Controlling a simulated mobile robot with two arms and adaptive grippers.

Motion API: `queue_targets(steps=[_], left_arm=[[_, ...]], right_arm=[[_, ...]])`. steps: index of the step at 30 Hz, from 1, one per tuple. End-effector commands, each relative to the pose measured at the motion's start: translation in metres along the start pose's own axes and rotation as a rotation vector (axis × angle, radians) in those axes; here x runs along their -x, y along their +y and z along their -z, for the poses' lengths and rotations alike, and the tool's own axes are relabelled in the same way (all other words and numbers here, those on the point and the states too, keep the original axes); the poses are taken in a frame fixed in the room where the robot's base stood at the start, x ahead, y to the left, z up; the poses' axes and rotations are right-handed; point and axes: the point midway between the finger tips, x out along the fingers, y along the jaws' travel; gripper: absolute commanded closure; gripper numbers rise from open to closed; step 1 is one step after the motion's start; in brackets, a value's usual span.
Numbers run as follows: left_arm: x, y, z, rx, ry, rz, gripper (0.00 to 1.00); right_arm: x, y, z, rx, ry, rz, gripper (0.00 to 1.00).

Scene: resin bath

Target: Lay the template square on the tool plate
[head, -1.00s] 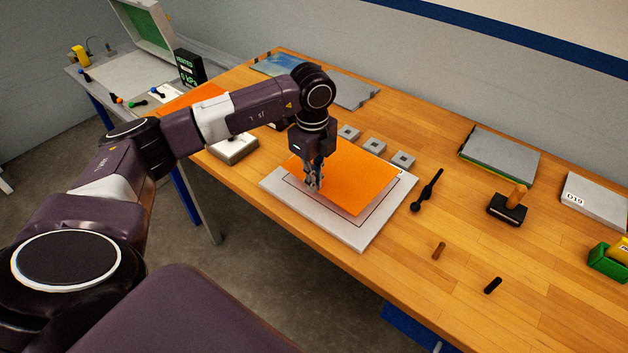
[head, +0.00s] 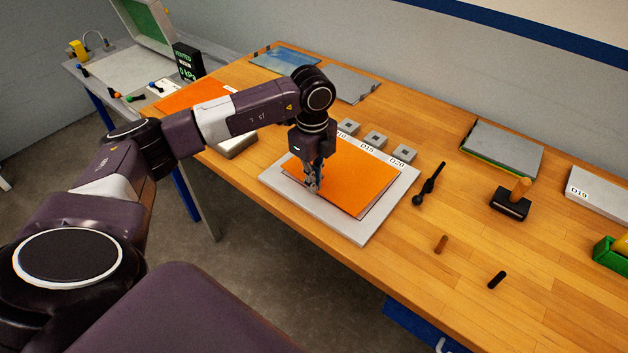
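The template is an orange sheet (head: 350,175) over the pale grey tool plate (head: 280,193) near the front edge of the wooden bench. Its sides run nearly parallel to the dark outline on the plate, which shows as a thin line beside its lower edges. I cannot tell whether it touches the plate everywhere. My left gripper (head: 313,187) points down at the template's near left edge, its fingers close together and shut on that edge. The arm hides the template's far left corner. My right gripper is not in view.
Small grey blocks (head: 375,139) with labels stand behind the plate. A black-handled tool (head: 428,186) lies to its right, with a wooden-handled block (head: 510,203) further right. Another orange sheet (head: 190,95) lies at the left.

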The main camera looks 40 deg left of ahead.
Motion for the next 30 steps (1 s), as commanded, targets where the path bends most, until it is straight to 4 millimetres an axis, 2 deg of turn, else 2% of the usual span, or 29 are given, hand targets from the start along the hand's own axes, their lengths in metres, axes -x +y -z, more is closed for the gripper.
queue_targets(steps=[17, 26, 30], left_arm=[[-0.021, 0.0, 0.0, 0.0, 0.0, 0.001, 1.0], [-0.021, 0.0, 0.0, 0.0, 0.0, 0.001, 1.0], [-0.021, 0.0, 0.0, 0.0, 0.0, 0.001, 0.85]], right_arm=[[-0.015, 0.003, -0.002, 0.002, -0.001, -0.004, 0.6], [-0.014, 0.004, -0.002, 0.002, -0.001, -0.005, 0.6], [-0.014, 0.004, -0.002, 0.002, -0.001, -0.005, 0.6]])
